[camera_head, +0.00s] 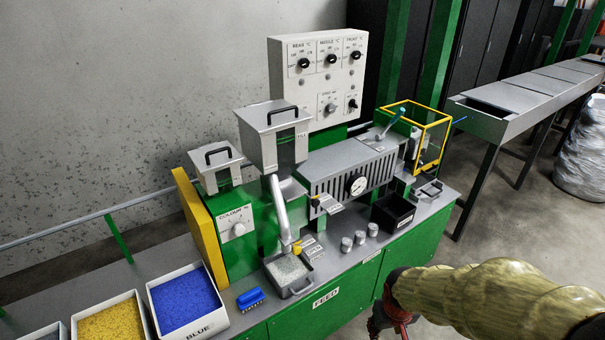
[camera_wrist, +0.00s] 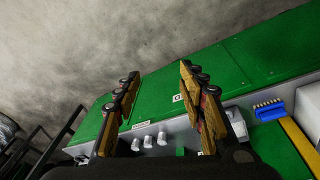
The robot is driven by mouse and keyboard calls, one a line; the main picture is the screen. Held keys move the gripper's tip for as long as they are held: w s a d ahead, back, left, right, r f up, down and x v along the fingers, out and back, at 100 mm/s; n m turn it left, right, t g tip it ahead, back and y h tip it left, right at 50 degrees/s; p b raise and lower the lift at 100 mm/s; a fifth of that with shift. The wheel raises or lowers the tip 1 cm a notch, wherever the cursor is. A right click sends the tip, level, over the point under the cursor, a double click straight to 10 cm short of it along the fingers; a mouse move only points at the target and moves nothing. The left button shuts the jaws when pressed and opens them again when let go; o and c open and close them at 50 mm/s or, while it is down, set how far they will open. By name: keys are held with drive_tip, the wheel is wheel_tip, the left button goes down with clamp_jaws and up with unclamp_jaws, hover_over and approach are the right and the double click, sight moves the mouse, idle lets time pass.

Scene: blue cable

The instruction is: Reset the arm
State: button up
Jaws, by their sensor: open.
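My arm (camera_head: 490,292) reaches in from the lower right in the head view, in front of the green machine bench. My gripper (camera_head: 385,318) hangs at its end by the bench's front side, partly cut off by the lower frame edge. In the wrist view my gripper (camera_wrist: 158,82) is open, its two fingers well apart. Nothing is between the fingers; behind them is the green bench front (camera_wrist: 155,95). The gripper is apart from everything on the bench.
On the bench are a blue brush (camera_head: 250,299), a tray of pale pellets (camera_head: 289,272), several small metal cylinders (camera_head: 347,244), a black bin (camera_head: 393,214) and bins of blue (camera_head: 186,300) and yellow (camera_head: 110,326) granules. A conveyor (camera_head: 520,98) stands at right. Floor between is clear.

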drive_tip(key=s+r+t, duration=0.1)
drive_tip(key=s+r, duration=0.3)
drive_tip(key=r, duration=0.4)
drive_tip(key=s+a+r+m+t, duration=0.1)
drive_tip(key=s+r, duration=0.2)
drive_tip(key=r, duration=0.5)
drive_tip(key=s+a+r+t, duration=0.1)
drive_tip(key=s+r, duration=0.3)
drive_tip(key=r, duration=0.4)
drive_tip(key=shift+s+a+t+y, duration=0.25)
drive_tip(key=shift+s+t+y, duration=0.05)
drive_tip(key=shift+s+y, duration=0.1)
drive_tip(key=shift+w, duration=0.1)
drive_tip(key=shift+c, duration=0.6)
